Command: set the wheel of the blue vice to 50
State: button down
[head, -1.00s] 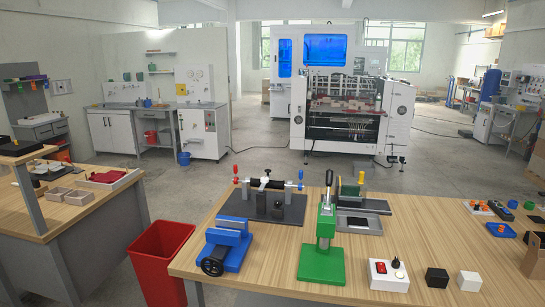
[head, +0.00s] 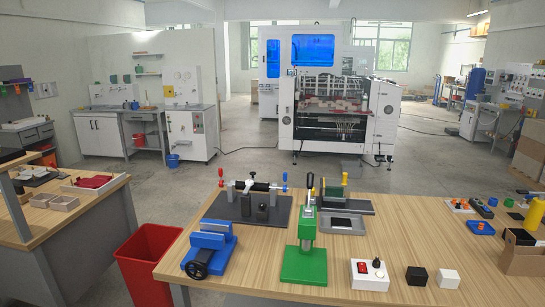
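The blue vice (head: 214,243) stands on the near left part of the wooden table in the head view. Its black handwheel (head: 197,262) is on the vice's near end, facing toward me and to the left. Any scale or number on the wheel is too small to read. My gripper does not show in the view.
A green press (head: 305,255) stands right of the vice, with a grey fixture (head: 240,213) behind. A white switch box (head: 371,274), black cube (head: 417,276) and white cube (head: 448,278) line the front. A red bin (head: 148,262) stands on the floor left of the table.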

aim_at(199, 266)
jog(key=i+l+u, duration=0.2)
jog(key=i, duration=0.35)
jog(key=i+l+u, duration=0.1)
jog(key=i+u, duration=0.15)
jog(key=i, duration=0.25)
